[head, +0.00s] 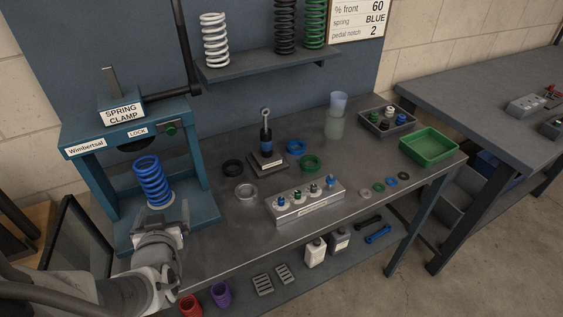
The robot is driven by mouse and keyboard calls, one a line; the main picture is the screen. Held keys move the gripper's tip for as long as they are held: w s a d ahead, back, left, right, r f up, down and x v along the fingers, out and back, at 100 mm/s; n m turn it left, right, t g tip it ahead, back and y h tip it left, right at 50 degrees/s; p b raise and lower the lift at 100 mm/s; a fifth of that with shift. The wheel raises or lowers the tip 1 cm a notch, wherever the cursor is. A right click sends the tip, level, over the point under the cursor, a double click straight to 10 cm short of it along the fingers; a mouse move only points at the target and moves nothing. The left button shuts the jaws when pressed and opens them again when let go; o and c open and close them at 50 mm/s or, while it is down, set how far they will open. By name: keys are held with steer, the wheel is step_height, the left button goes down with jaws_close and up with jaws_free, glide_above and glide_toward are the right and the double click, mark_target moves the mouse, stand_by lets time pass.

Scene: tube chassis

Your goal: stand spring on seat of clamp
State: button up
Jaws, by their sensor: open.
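The blue spring (153,180) is inside the frame of the spring clamp (80,148), above its base, and looks roughly upright with a slight lean. The clamp is a dark teal frame with a "SPRING CLAMP" label, a lever and a green knob. My gripper (160,208) is open at the lower end of the spring, on its near side. The seat is mostly hidden by the spring and my gripper. I cannot tell whether the spring's foot rests on the seat or whether the fingers touch it.
The bench (225,215) holds a damper on a stand (266,135), several loose rings, a valve block (305,203), a grey parts tray (388,122) and a green tray (429,146). White, black and green springs stand on the shelf (270,66). Red and purple springs (221,294) sit below.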

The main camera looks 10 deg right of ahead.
steer(key=d+g, duration=0.1)
steer(key=d+f+g, duration=0.1)
steer(key=d+m+g, duration=0.1)
steer(key=shift+w+f, duration=0.25)
steer(key=shift+w, duration=0.1)
steer(key=shift+s+d+r+m+g+y, duration=0.2)
steer(key=shift+d+r+g+y, duration=0.15)
steer(key=shift+d+g, duration=0.2)
steer(key=shift+s+d+r+m+g+y, duration=0.15)
steer(key=shift+d+r+g+y, duration=0.15)
steer(key=shift+d+g, duration=0.25)
steer(key=s+d+r+g+h, duration=0.1)
steer(key=s+d+r, duration=0.7)
steer(key=d, duration=0.3)
steer(key=s+d+r+n+g+h, duration=0.1)
steer(key=s+d+r+g, duration=0.1)
steer(key=s+d+r, duration=0.6)
steer(key=d, duration=0.4)
steer(key=shift+s+r+n, duration=0.1)
steer(key=shift+r+n, duration=0.1)
steer(key=shift+n, duration=0.05)
